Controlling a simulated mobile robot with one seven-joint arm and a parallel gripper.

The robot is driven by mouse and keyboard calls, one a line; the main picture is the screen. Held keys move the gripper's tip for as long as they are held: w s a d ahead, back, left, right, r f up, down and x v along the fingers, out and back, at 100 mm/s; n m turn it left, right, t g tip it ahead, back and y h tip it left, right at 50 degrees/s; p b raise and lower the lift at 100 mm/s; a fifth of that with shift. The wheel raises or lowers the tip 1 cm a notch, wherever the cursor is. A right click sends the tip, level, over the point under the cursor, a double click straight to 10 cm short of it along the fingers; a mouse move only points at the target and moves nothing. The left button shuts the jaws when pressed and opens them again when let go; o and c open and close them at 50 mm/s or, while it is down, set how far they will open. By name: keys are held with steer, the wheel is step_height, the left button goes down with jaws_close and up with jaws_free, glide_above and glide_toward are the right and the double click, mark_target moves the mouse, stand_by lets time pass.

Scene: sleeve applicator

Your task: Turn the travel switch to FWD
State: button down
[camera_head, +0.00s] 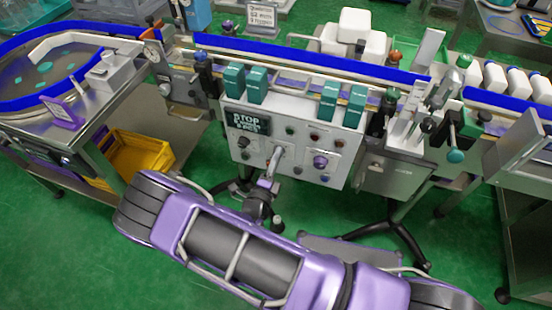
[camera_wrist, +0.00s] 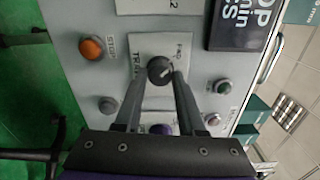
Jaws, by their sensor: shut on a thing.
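The travel switch (camera_wrist: 160,69) is a round dark knob on a pale plate with lettering, in the middle of the wrist view. A pale mark shows on its face, but its exact setting is hard to read. Small lettering that looks like FWD stands beside the knob. My gripper (camera_wrist: 161,76) has one finger on each side of the knob and is shut on it. In the head view my gripper (camera_head: 276,158) reaches the front of the white control panel (camera_head: 345,150), and the knob is hidden behind it.
Around the switch are an orange button (camera_wrist: 91,48), a green button (camera_wrist: 224,86), a grey button (camera_wrist: 107,105) and a purple knob (camera_wrist: 160,129), partly hidden. A dark STOP sign (camera_head: 248,122) is on the panel. Teal cartons (camera_head: 330,101) stand above it, before a blue-edged conveyor (camera_head: 300,56).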

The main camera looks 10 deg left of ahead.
steer(key=c, duration=0.5)
jaws_free()
steer(key=shift+s, duration=0.1)
steer(key=s+a, duration=0.1)
steer(key=s, duration=1.6)
steer(key=shift+a, duration=0.2)
